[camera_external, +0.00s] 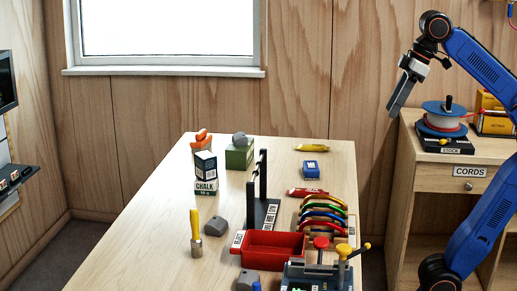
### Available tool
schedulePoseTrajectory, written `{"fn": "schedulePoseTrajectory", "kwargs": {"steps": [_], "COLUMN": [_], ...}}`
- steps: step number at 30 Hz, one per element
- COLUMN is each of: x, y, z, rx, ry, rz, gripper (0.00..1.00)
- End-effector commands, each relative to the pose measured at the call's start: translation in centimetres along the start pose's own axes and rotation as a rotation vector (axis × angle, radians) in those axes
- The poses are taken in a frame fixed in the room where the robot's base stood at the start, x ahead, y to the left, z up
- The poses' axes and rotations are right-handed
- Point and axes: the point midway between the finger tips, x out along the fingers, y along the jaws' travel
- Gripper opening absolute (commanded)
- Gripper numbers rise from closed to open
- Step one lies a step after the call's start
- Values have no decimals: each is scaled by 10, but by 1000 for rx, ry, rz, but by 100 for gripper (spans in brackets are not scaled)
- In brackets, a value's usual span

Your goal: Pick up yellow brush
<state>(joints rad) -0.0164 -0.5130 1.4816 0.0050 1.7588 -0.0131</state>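A flat, elongated yellow thing (312,147) lies near the far right edge of the wooden table (140,262). It could be the yellow brush, but its details are too small to tell. A second yellow-handled tool (195,224) stands upright at the table's left front, with a grey-brown lower end. My gripper (394,106) hangs in the air to the right of the table, fingers pointing down and slightly left. It is apart from both yellow things. I see it from the side, so the gap between its fingers is hidden. I see nothing held in it.
A black upright rack (262,180), a red tray (268,262) and coloured curved pieces (322,212) crowd the right and front. A chalk box (206,187) and a green box (239,158) stand at left. A red flat thing (306,191) and a blue block (311,169) lie nearer than the flat yellow thing. A cord spool (444,118) stands on the cabinet.

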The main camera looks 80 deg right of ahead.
Motion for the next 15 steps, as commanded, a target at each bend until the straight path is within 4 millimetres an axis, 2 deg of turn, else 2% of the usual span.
{"fn": "schedulePoseTrajectory", "kwargs": {"steps": [1, 8, 15], "x": [1, -4, 2], "y": [-3, -23, -54], "z": [-16, -86, -164], "rx": [-16, -104, -212], "ry": [-6, -10, -15], "rz": [-8, -48, -96], "gripper": [39, 39, 39]}}
